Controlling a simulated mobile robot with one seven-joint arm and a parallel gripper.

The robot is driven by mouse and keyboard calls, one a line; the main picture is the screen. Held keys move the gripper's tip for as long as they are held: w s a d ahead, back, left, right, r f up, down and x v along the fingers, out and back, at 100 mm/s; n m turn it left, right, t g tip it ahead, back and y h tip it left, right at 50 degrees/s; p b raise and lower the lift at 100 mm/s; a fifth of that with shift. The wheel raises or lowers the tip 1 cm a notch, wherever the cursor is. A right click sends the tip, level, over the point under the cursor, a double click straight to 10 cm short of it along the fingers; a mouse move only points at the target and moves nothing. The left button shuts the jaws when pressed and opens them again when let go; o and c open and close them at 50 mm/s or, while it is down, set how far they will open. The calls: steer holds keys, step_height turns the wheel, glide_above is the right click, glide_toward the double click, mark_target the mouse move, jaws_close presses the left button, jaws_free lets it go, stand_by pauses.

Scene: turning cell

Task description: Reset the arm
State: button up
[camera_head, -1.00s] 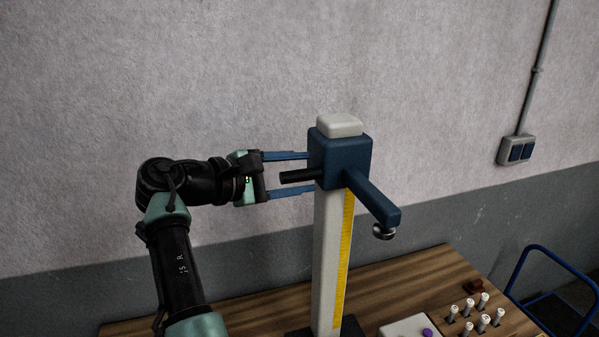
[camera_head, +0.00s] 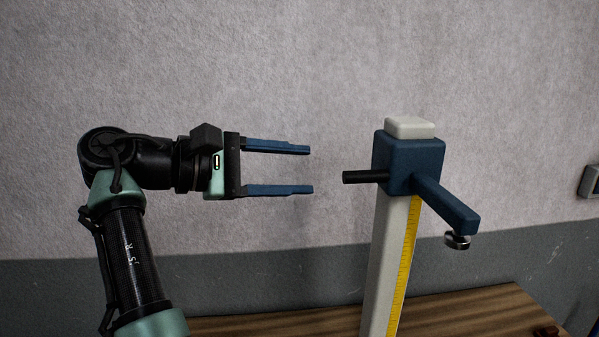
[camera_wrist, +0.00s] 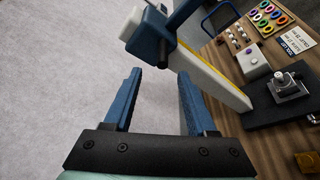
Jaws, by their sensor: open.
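My gripper (camera_head: 311,169) is open and empty, with its two blue fingers pointing right. It is left of a column stand and apart from it. The stand has a pale post (camera_head: 386,262) with a yellow scale, a blue head (camera_head: 408,163) near its top and a black rod handle (camera_head: 365,177) on the gripper's side. A blue arm with a metal tip (camera_head: 457,241) reaches out from the head. In the wrist view my gripper (camera_wrist: 159,75) has only grey wall between its fingers, and the blue head (camera_wrist: 152,38) lies just beyond them.
The wooden table (camera_head: 463,316) carries the stand. The wrist view shows coloured rings (camera_wrist: 267,17), a white box with a purple button (camera_wrist: 252,60), a metal fixture on a black plate (camera_wrist: 290,85) and small pegs. A grey wall is behind; the space left of the stand is clear.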

steer(key=w+f+m+t+y+b, duration=0.1)
steer(key=w+f+t+y+b, duration=0.15)
steer(key=t, duration=0.25)
steer(key=s+a+r+m+t+y+b, duration=0.1)
steer(key=s+r+m+t+y, duration=0.3)
steer(key=s, duration=0.7)
steer(key=s+a+r+m+t+y+b, duration=0.1)
steer(key=s+r+m+t+y+b, duration=0.2)
steer(key=s+r+m+t+y, duration=0.2)
steer(key=s+r+t+y, duration=0.3)
steer(key=s+r+t, duration=0.1)
steer(key=s+t, duration=0.3)
steer(key=shift+s+a+r+m+t, duration=0.15)
steer(key=shift+a+r+m+t, duration=0.15)
steer(key=shift+a+r+t, duration=0.1)
